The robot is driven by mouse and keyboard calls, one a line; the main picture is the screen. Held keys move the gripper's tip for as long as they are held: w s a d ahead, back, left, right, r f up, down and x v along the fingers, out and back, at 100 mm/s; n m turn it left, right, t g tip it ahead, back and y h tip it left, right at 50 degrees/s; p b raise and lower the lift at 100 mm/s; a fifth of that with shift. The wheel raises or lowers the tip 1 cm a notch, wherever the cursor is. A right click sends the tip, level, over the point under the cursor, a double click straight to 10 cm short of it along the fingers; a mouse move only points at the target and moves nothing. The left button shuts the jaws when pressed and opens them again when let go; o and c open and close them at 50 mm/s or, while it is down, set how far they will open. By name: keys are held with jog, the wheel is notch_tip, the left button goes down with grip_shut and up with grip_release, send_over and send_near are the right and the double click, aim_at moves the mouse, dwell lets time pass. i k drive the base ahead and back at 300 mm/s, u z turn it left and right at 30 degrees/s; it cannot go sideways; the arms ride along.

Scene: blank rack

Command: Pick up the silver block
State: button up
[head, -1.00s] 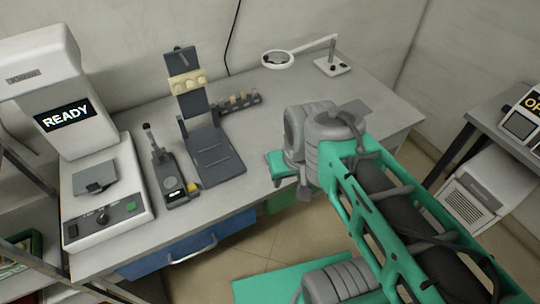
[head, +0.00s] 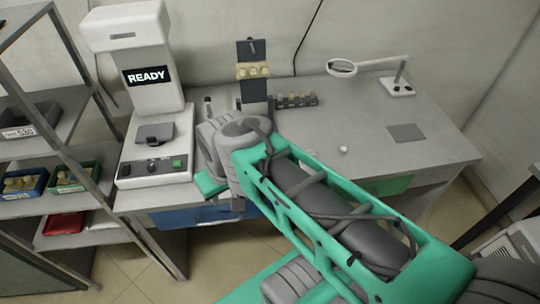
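I cannot pick out a silver block with certainty in the head view. A small pale, shiny piece (head: 343,150) lies on the bench top right of my arm; it is too small to tell its shape. A flat grey square (head: 407,133) lies farther right on the bench. My arm reaches across the bench's front edge, and its wrist is in front of the white machine's right side. The end of my gripper (head: 238,204) is mostly hidden by the wrist, so its fingers and anything in them do not show clearly.
A white machine (head: 154,150) reading READY stands at the bench's left. A dark upright fixture (head: 252,85) and a small rack of pieces (head: 296,100) stand behind my arm. A magnifier lamp (head: 341,68) is at the back. Shelves with bins (head: 72,178) stand left. The bench's right half is mostly clear.

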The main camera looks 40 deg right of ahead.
aim_at(312, 151)
jog(key=u, duration=0.1)
jog(key=k, duration=0.9)
jog(key=z, duration=1)
jog(key=i, duration=0.45)
jog(key=u, duration=3.15)
jog(key=k, duration=0.65)
jog(key=u, duration=0.1)
